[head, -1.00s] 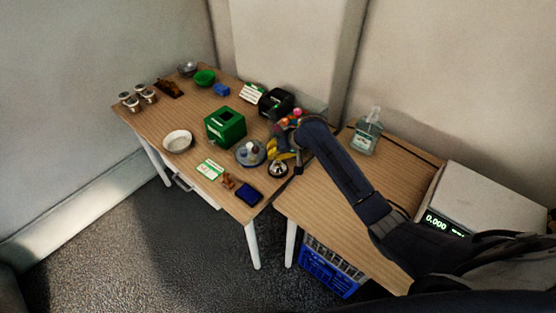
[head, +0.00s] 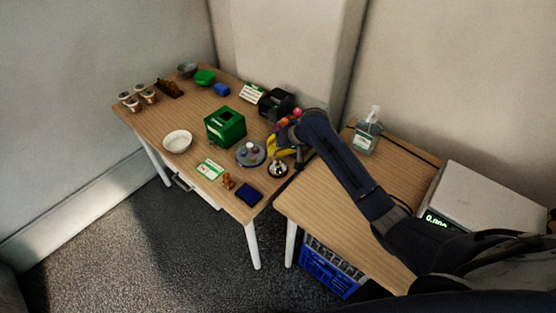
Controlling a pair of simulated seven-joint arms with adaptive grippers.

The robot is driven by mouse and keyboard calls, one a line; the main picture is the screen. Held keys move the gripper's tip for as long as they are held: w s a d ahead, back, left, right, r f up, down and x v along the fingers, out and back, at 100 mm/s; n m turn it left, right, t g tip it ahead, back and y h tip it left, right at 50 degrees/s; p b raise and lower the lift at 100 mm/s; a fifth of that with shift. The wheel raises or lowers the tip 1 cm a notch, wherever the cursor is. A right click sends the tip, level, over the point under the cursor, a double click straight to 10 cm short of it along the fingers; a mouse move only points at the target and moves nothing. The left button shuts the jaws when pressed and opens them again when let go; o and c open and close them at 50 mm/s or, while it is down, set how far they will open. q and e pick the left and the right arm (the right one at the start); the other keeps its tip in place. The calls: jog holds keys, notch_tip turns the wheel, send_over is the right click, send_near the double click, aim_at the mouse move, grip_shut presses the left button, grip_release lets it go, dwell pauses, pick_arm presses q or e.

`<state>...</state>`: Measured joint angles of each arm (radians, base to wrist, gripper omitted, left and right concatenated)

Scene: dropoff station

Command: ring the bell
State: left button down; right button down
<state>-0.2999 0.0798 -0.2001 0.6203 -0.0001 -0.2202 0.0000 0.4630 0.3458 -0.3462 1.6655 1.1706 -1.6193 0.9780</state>
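The bell (head: 278,169), a small silver dome on a dark base, stands near the right edge of the left table, by the gap between the tables. My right arm reaches in from the right. Its gripper (head: 292,150) is above and just behind the bell, pointing down, with a dark finger visible to the right. It appears apart from the bell. The gripper is small and overlaps yellow items, so its opening is unclear. My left gripper is out of view.
Yellow fruit-like items (head: 273,146) and a round blue-grey tray (head: 239,160) crowd the bell. A sanitizer bottle (head: 366,135) stands on the right table.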

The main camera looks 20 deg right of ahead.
jog(key=shift+r, duration=2.4)
